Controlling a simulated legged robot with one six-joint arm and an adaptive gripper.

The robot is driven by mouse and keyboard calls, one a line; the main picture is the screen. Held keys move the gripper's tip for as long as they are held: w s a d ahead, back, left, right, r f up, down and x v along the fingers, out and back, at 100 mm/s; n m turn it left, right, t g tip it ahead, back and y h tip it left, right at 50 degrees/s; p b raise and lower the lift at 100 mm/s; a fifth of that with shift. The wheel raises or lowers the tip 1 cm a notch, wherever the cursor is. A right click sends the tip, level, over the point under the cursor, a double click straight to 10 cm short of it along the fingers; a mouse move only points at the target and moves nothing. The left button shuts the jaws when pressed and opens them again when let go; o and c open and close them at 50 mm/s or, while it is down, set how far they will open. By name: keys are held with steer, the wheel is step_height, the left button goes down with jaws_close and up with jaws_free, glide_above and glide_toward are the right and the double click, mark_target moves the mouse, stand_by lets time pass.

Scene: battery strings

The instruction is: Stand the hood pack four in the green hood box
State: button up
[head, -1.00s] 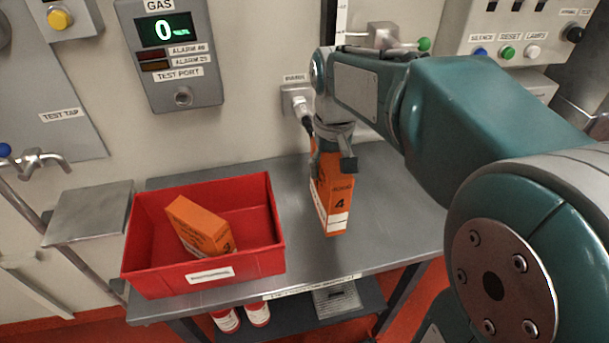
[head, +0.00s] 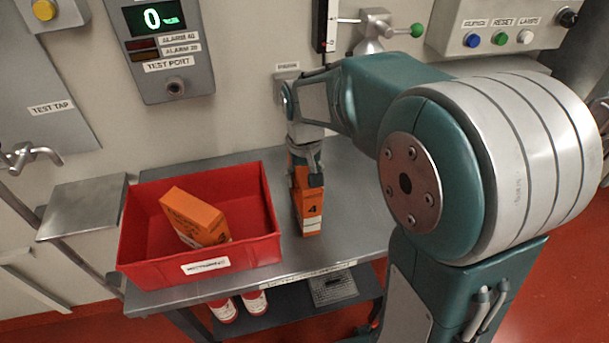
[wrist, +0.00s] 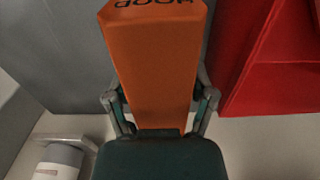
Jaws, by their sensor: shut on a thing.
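An orange pack (head: 309,214) marked 4 is upright in my gripper (head: 306,172), right of the red box. In the wrist view the pack (wrist: 158,70) shows HOOD on its end, and the fingers of my gripper (wrist: 161,108) close on its two sides. I cannot tell whether its base touches the bench. No green box is in view; the open box (head: 153,274) on the bench is red, with a white label. It also shows in the wrist view (wrist: 272,65). A second orange pack (head: 196,217) leans tilted inside the red box.
The grey bench (head: 345,215) is bare around the held pack. A grey shelf plate (head: 80,208) is left of the box. A lower shelf holds red-and-white containers (head: 254,303). The wall carries a gas panel (head: 162,45) and a valve with a green knob (head: 417,30).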

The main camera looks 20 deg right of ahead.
steer(key=o, duration=1.3)
steer(key=shift+f, duration=0.1)
steer(key=shift+c, duration=0.2)
